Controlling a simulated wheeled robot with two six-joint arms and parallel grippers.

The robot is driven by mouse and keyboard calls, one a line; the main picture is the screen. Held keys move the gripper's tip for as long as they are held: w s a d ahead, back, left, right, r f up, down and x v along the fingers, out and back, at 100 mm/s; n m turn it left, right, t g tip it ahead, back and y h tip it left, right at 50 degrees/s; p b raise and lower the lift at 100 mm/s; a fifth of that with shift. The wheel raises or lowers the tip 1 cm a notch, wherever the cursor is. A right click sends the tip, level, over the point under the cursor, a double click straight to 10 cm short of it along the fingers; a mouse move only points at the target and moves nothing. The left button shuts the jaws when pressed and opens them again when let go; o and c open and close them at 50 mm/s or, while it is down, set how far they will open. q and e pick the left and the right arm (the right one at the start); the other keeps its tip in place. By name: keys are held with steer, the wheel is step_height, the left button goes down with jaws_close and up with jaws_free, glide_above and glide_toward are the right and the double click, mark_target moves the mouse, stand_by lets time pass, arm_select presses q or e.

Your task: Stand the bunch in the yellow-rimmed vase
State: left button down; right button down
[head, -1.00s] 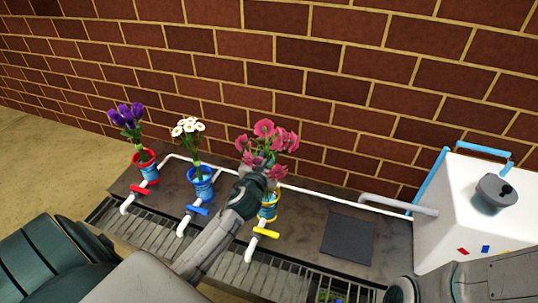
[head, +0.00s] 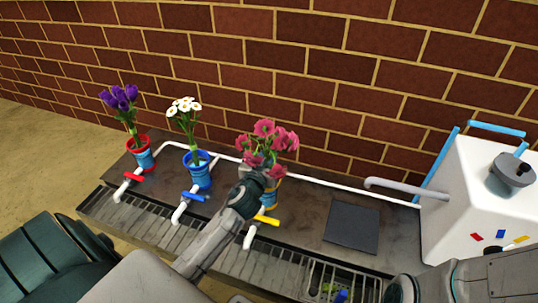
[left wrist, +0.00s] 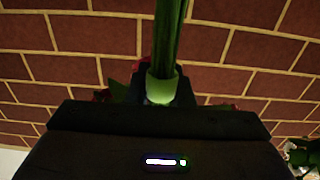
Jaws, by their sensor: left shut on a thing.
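The bunch of pink-red flowers (head: 272,138) is upright in the head view, its heads just above my left gripper (head: 262,176). My left gripper is shut on the bunch's stems. In the left wrist view the green stems (left wrist: 169,40) run into a pale green band (left wrist: 162,88) at the gripper. The yellow-rimmed vase (head: 270,200) is right behind and below the gripper, partly hidden by it. The stem ends are hidden, so I cannot tell how deep they are in the vase.
A red vase (head: 144,160) with purple flowers and a blue vase (head: 200,178) with white flowers stand to the left. White pipes with coloured valves run along the bench. A dark square pad (head: 351,227) lies to the right, before a white tank (head: 480,205). A brick wall stands behind.

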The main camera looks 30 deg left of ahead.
arm_select(q)
steer(key=shift+f+b, duration=0.6)
stand_by(0.9)
steer(key=c, duration=1.2)
jaws_free()
steer(key=shift+s, duration=0.15)
steer(key=p+v, duration=0.1)
steer(key=v, duration=0.9)
steer(key=shift+s+d, duration=0.2)
